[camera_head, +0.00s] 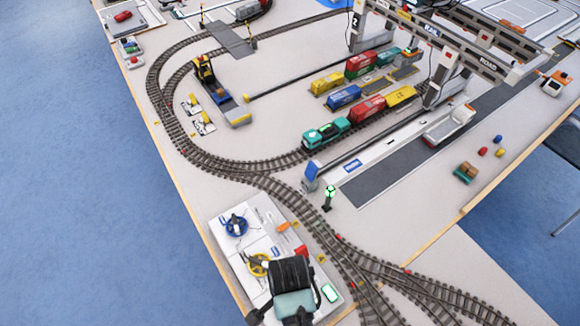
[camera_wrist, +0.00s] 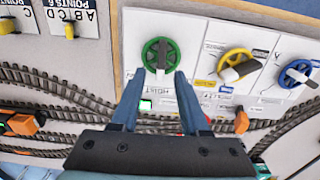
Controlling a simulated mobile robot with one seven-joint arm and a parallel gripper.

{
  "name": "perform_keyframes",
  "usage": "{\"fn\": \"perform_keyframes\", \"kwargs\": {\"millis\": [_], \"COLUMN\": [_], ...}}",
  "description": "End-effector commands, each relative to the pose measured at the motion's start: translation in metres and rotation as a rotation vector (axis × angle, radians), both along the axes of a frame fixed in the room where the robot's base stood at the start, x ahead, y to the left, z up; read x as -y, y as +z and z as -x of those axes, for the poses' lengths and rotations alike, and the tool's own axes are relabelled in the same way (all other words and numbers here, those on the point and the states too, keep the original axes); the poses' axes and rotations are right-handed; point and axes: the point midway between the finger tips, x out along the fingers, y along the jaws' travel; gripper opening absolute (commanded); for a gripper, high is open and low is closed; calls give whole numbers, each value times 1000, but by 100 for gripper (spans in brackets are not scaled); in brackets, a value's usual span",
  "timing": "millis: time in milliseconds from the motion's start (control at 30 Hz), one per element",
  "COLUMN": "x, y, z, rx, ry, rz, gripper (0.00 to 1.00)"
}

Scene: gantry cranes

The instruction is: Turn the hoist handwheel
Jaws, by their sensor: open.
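The hoist handwheel is a green wheel (camera_wrist: 160,53) with a grey grip across its middle, on a white panel (camera_wrist: 133,28) lettered HOIST in the wrist view. My gripper (camera_wrist: 155,76) is open and empty, its two fingers apart, with the tips just below the wheel in the picture. Whether they touch it I cannot tell. In the head view my gripper (camera_head: 291,290) is over the near end of the white panel and hides the green wheel.
A yellow wheel (camera_wrist: 238,66) and a blue wheel (camera_wrist: 297,73) are to the right of the green one. In the head view, the yellow wheel (camera_head: 258,265) and blue wheel (camera_head: 236,225) are beyond my gripper. Model track (camera_head: 325,238) runs beside the panel.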

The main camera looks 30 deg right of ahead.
Motion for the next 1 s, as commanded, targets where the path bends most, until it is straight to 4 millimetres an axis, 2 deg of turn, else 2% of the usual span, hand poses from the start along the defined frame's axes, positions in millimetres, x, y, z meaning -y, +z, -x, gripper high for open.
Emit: {"fn": "perform_keyframes", "kwargs": {"millis": [100,300,667,767,933,1000], "x": [0,0,0,0,0,0], "y": [-20,-39,-44,-44,-44,-44], "z": [0,-1,-1,-1,-1,-1], "rx": [-2,2,2,2,2,2], "ry": [1,1,1,1,1,1], "rz": [-1,1,1,1,1,1], "gripper": [45,45,45,31,0,0]}}
